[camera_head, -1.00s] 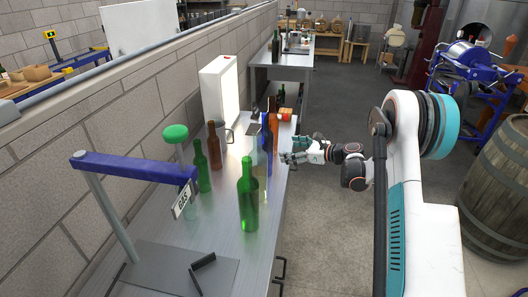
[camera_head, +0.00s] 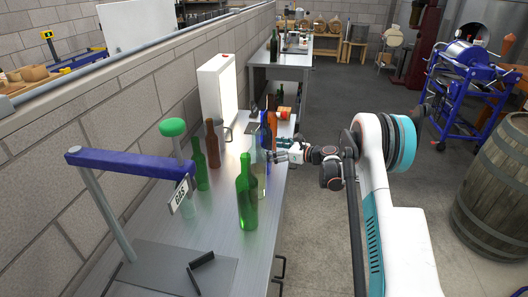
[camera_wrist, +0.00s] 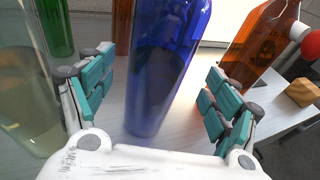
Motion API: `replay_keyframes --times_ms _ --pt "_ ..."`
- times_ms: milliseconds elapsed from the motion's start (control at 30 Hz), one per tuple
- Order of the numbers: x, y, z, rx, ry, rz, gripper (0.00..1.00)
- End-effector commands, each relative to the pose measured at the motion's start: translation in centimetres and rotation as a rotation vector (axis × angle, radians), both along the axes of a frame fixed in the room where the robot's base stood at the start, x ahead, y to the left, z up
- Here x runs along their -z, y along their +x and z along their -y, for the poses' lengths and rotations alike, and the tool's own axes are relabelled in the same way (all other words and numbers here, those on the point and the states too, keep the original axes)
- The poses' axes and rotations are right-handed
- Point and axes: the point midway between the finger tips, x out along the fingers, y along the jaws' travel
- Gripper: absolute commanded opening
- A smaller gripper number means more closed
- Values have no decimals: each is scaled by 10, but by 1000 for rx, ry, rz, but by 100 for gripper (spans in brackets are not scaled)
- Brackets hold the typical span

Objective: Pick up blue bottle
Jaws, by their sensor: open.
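The blue bottle (camera_wrist: 168,70) stands upright on the metal bench in the wrist view, between the two teal-padded fingers of my gripper (camera_wrist: 158,100). A gap shows between the bottle and each finger, so the gripper is open around it. In the head view the blue bottle (camera_head: 264,124) is a narrow strip, partly hidden behind a clear bottle and beside a brown one. My gripper (camera_head: 280,150) reaches in from the right at the bench's right edge.
A clear bottle (camera_wrist: 25,95) stands close left of my gripper and an amber bottle (camera_wrist: 262,45) close right. Green bottles (camera_head: 248,195) and a brown bottle (camera_head: 214,145) stand on the bench (camera_head: 225,235). A lit white panel (camera_head: 218,95) stands by the wall.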

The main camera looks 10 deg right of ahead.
Motion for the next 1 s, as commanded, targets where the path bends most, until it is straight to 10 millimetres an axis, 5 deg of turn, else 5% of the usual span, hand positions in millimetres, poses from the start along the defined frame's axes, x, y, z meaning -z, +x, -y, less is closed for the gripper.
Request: replay_keyframes --times_ms 300,567,867,1000 --pt "17 26 -30 -3 0 0 82" --pt "16 30 -34 0 0 0 82" --pt "16 30 -34 0 0 0 21" --pt "16 30 -34 0 0 0 18"
